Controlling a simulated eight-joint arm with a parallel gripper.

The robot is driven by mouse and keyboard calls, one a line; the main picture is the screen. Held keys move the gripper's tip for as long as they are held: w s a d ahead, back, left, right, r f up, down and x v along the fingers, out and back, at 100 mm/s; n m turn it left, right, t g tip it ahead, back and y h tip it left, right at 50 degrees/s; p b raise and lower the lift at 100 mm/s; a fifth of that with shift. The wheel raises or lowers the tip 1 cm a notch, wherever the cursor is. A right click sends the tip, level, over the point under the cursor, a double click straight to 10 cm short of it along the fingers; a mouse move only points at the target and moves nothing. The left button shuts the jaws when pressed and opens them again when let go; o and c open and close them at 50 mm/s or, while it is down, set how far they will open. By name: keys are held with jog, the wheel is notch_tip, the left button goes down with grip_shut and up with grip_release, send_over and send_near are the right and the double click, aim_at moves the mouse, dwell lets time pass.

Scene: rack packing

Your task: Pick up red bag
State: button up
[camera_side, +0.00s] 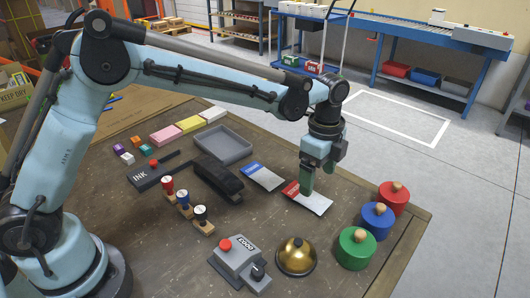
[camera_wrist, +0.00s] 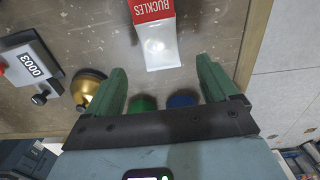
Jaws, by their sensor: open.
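The red bag (camera_side: 315,202) lies flat on the table, with a red header and a clear, pale body. In the wrist view its header (camera_wrist: 152,10) reads BUCKLES and its clear end (camera_wrist: 160,52) points toward my fingers. My gripper (camera_side: 307,182) points down over the bag's red end in the side view and hides part of it. In the wrist view my gripper (camera_wrist: 163,72) is open, its two green fingers wide apart with nothing between them. I cannot tell the exact height of the fingertips above the bag.
A blue-headed bag (camera_side: 263,177) lies just left of the red bag. Red (camera_side: 393,203), blue (camera_side: 377,224) and green (camera_side: 356,252) knobbed cylinders stand to the right. A brass bell (camera_side: 296,258), a numbering device (camera_side: 238,263) and a black stapler (camera_side: 218,178) are also nearby.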

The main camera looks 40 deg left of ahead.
aim_at(313, 197)
jog(key=shift+a+f, duration=0.15)
jog(key=shift+f, duration=1.5)
jog(key=shift+a+f, duration=0.15)
jog(key=shift+f, duration=1.45)
jog(key=c, duration=1.2)
jog(key=shift+o, duration=0.2)
jog(key=shift+r, duration=0.2)
